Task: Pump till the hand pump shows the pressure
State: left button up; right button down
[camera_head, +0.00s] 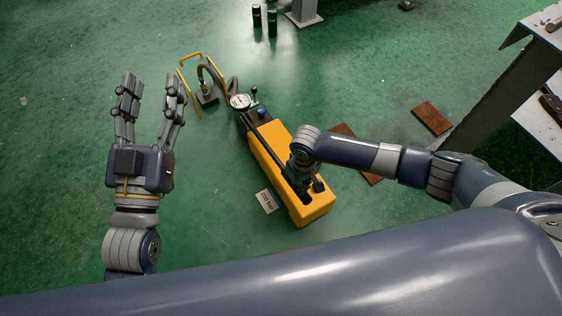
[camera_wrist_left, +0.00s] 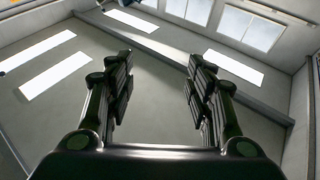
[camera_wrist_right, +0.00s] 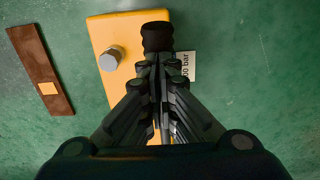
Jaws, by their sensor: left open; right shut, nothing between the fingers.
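The hand pump (camera_head: 281,166) is a long yellow body lying on the green floor, with a round white gauge (camera_head: 239,101) at its far end. The gauge reading is too small to tell. A dark lever runs along its top; its black grip end (camera_wrist_right: 157,37) shows in the right wrist view. My right gripper (camera_wrist_right: 162,65) is shut with nothing between its fingers, pointing down over the lever near the grip end. I cannot tell whether it touches the lever. My left gripper (camera_head: 150,88) is open and empty, left of the pump; its wrist view shows only walls and windows.
A card (camera_head: 267,201) with "bar" printed on it lies left of the pump. A hose (camera_head: 211,72) and yellow frame (camera_head: 183,76) stand beyond the gauge. Brown planks (camera_head: 432,118) lie to the right, near a metal table (camera_head: 490,90). The floor at left is clear.

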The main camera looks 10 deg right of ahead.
jog(key=shift+s+d+f+b, duration=0.1)
jog(key=shift+s+f+b, duration=0.1)
jog(key=shift+f, duration=0.45)
jog(key=shift+s+f+b, duration=0.1)
jog(key=shift+f+b, duration=0.05)
jog(key=shift+f, duration=0.5)
pick_arm(q)
jog(key=r+t, duration=0.1)
jog(key=s+r, duration=0.1)
jog(key=s+r+t, duration=0.1)
jog(key=r, duration=0.1)
jog(key=shift+t+h, duration=0.3)
jog(key=shift+h, duration=0.1)
pick_arm(e)
jog(key=shift+f, duration=0.2)
